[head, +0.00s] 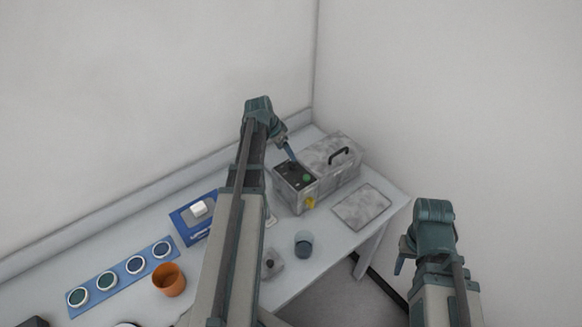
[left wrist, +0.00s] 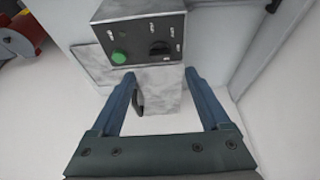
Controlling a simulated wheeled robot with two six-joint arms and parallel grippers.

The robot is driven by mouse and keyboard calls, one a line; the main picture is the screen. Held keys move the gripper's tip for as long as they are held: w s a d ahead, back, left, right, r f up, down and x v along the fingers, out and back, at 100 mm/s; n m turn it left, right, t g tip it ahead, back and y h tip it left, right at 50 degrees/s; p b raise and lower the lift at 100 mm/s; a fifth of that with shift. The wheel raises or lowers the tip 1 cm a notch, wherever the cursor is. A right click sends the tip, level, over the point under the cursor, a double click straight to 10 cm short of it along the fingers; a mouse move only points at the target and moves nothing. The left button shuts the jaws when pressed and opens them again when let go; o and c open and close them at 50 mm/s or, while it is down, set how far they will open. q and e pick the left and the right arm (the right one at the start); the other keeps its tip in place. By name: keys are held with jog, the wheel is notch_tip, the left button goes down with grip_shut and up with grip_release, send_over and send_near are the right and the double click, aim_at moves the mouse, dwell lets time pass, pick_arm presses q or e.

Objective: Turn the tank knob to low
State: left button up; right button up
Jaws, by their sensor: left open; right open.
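The tank (head: 328,163) is a mottled grey box with a black carry handle on its lid, at the back corner of the bench. Its dark panel (left wrist: 140,38) has a green button (left wrist: 119,58) and a dark knob (left wrist: 160,48) to the right of it. The knob's pointer setting is too small to read. My left gripper (left wrist: 160,76) is open and empty; in the left wrist view the knob shows just beyond the gap between its fingertips, apart from them. In the head view my left gripper (head: 290,152) is over the panel. My right gripper (head: 404,258) is open, off the bench's right side.
A grey slab (head: 362,206) lies right of the tank. A grey-blue cup (head: 304,243), an orange pot (head: 169,280), a blue box (head: 190,228) and a blue strip (head: 121,277) with several round discs stand on the bench. Walls close the back and right.

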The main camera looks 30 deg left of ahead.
aim_at(292, 163)
pick_arm(q)
jog(key=b+x, duration=0.5)
jog(key=x, duration=0.2)
jog(key=shift+f+b, duration=0.15)
jog(key=shift+b, duration=0.2)
jog(key=shift+c, duration=0.2)
grip_shut()
jog(key=shift+n, duration=0.3)
jog(key=n+y, duration=0.1)
jog(key=n, duration=0.1)
jog(key=n+y, duration=0.1)
jog(key=n, duration=0.1)
jog(key=shift+d, duration=0.2)
jog(key=n, duration=0.2)
jog(key=n+y, duration=0.1)
jog(key=n, duration=0.2)
jog(key=shift+y, duration=0.3)
